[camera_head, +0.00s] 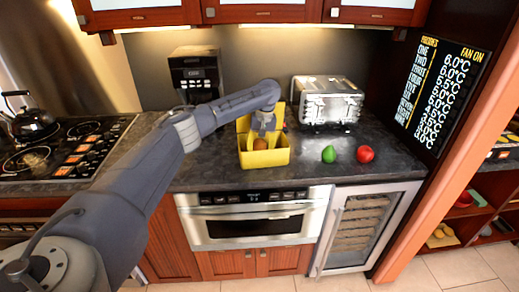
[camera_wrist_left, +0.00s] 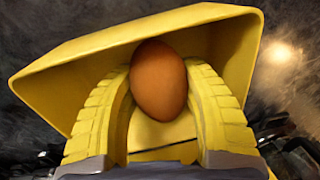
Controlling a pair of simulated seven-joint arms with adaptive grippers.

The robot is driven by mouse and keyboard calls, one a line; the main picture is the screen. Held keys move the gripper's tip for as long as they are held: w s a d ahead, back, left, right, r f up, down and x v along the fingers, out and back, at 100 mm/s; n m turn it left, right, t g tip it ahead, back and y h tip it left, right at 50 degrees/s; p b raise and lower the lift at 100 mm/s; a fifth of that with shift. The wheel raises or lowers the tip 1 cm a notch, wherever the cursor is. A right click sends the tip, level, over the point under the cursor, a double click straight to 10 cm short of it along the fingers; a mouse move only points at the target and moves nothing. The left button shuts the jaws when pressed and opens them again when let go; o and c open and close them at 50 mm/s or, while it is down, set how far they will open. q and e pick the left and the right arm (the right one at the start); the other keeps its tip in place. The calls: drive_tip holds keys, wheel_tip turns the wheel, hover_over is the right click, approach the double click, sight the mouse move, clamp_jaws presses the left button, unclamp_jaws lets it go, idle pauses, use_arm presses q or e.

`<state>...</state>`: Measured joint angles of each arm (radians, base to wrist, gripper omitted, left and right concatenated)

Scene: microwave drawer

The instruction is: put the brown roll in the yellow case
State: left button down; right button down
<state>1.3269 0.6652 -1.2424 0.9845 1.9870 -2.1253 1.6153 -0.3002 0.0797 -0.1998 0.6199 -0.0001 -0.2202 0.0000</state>
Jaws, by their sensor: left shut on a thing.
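The brown roll (camera_wrist_left: 158,78) is egg-shaped and sits between the two yellow padded fingers of my left gripper (camera_wrist_left: 160,100) in the left wrist view. My left gripper is shut on it. In the head view the roll (camera_head: 260,144) shows small and partly hidden under the gripper (camera_head: 263,132). The yellow case (camera_head: 265,159) stands open on the counter with its lid raised at the back. The gripper points down over the case, with the roll at its opening. Whether the roll touches the case floor cannot be told. My right gripper is not in view.
A green fruit (camera_head: 329,154) and a red fruit (camera_head: 365,153) lie right of the case on the dark counter (camera_head: 420,160). A toaster (camera_head: 327,101) and a coffee maker (camera_head: 195,75) stand behind. A stove (camera_head: 60,147) is at the left. A microwave drawer (camera_head: 254,222) is below.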

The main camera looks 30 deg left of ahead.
sight(263, 143)
use_arm(q)
drive_tip(key=shift+f, duration=0.6)
drive_tip(key=c, duration=0.6)
unclamp_jaws()
drive_tip(key=shift+c, duration=0.2)
drive_tip(key=r, duration=0.8)
drive_tip(key=w+d+r, duration=0.1)
drive_tip(key=r, duration=0.4)
drive_tip(key=shift+r, duration=0.1)
